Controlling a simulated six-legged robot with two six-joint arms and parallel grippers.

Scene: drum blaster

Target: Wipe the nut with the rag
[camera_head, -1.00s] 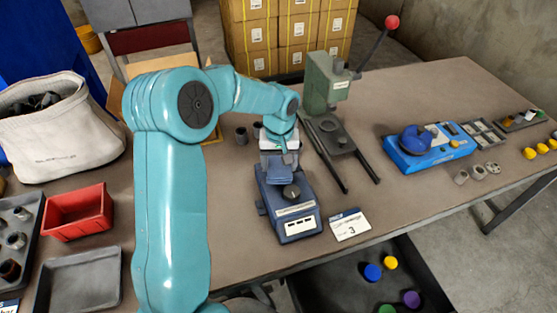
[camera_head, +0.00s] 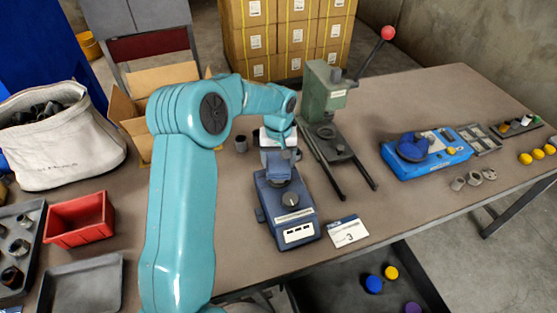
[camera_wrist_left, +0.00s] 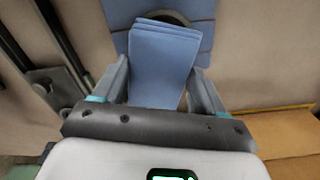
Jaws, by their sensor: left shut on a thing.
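My left gripper (camera_head: 279,158) is over the back part of a blue bench device (camera_head: 287,205) with a grey knob on its front. In the left wrist view its two fingers are shut on a folded blue rag (camera_wrist_left: 160,65), which hangs between them as a flat panel. Beyond the rag's top edge, part of a dark round rim (camera_wrist_left: 168,16) shows on the blue device. It may be the nut or its seat, but the rag hides most of it. I cannot tell whether the rag touches it. My right gripper is not in view.
A green press (camera_head: 325,95) with a red-knobbed lever stands close right of the device, its two dark rails reaching forward. A number card (camera_head: 347,232) lies at the front edge. A blue fixture (camera_head: 428,150) is farther right. A red bin (camera_head: 80,218) is left.

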